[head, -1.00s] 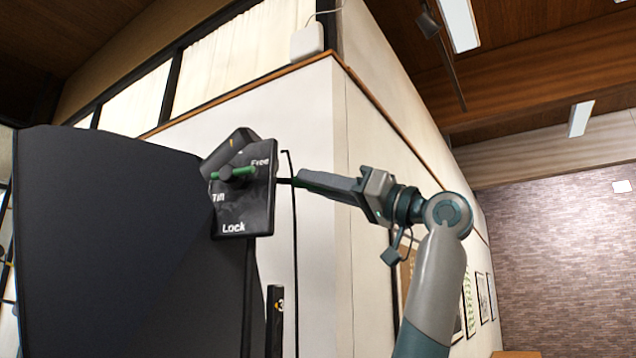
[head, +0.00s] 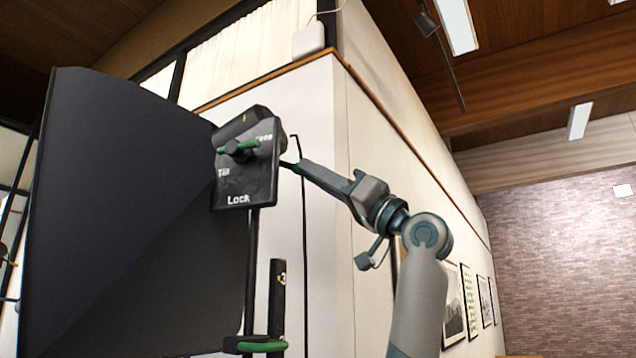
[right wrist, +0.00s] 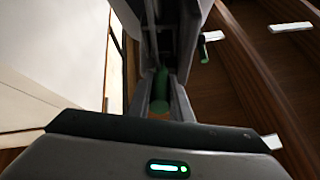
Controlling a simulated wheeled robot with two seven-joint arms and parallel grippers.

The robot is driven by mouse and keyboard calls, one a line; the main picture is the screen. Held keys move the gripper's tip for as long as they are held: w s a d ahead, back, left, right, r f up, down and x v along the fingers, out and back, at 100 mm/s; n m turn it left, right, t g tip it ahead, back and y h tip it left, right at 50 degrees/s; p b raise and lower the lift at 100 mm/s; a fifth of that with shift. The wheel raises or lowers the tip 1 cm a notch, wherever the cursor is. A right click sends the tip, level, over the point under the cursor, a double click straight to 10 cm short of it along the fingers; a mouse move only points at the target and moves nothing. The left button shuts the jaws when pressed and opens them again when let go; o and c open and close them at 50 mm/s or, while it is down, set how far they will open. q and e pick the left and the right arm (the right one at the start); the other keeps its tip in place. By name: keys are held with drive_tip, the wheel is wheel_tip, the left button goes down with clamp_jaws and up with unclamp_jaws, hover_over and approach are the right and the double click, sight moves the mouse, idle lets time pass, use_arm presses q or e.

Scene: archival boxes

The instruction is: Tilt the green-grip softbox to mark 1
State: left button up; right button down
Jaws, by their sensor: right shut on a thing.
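The softbox (head: 110,200) is a large dark panel at the left of the head view, seen at an angle. A black plate (head: 248,185) at its right side reads Free, Tilt and Lock, with a green lever (head: 238,148) lying across its upper part, nearer Free and Tilt than Lock. My right gripper (head: 290,166) is at the plate's right edge. In the right wrist view its fingers (right wrist: 160,100) are shut on a green grip (right wrist: 160,82), mostly hidden between them. My left gripper is not in view.
A black post marked 3 (head: 279,285) and a green-handled collar (head: 255,345) are below the plate. A thin dark rod (head: 304,230) stands to the right, near the white wall (head: 330,260). Framed pictures hang on the right wall.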

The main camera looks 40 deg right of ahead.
drive_tip(key=shift+f, duration=0.25)
drive_tip(key=c, duration=1.6)
unclamp_jaws()
drive_tip(key=shift+w, duration=0.1)
